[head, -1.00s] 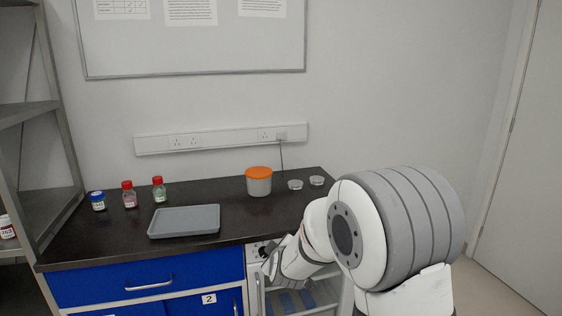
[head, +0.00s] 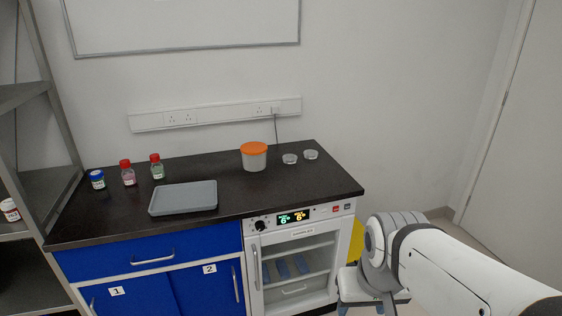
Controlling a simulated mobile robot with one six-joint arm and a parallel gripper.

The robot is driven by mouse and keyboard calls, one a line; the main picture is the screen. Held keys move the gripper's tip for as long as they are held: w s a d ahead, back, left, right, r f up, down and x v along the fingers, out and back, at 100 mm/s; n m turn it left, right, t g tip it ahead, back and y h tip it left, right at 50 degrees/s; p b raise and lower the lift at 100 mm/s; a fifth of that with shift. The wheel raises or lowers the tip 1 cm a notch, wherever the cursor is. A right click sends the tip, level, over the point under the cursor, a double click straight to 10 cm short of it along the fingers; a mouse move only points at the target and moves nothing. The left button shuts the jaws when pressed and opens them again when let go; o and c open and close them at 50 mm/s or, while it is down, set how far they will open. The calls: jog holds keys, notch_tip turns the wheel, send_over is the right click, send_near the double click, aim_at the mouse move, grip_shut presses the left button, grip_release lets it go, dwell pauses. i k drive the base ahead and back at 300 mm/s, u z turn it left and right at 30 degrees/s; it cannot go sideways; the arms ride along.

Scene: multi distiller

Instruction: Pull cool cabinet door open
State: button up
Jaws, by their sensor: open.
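The cool cabinet (head: 318,228) is a white unit under the right end of the counter. It has a lit display and a knob along its top. Its glass-fronted door (head: 297,241) looks closed, with a vertical handle (head: 256,266) on its left side. Blue items on a shelf show through the glass. My arm comes in from the lower right and its visible joints are to the right of the cabinet, apart from the door. My gripper itself cannot be made out in the head view.
The dark counter (head: 300,190) holds a grey tray (head: 183,198), an orange-lidded tub (head: 254,157), small bottles and two glass dishes. Blue cupboards (head: 150,255) are left of the cabinet. A stool-like white and blue object (head: 350,285) and something yellow (head: 356,240) are right of it, near my arm.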

aim_at(290, 272)
jog(key=z, duration=1.7)
jog(key=k, duration=1.25)
jog(key=u, duration=1.5)
jog(key=i, duration=1)
jog(key=u, duration=0.1)
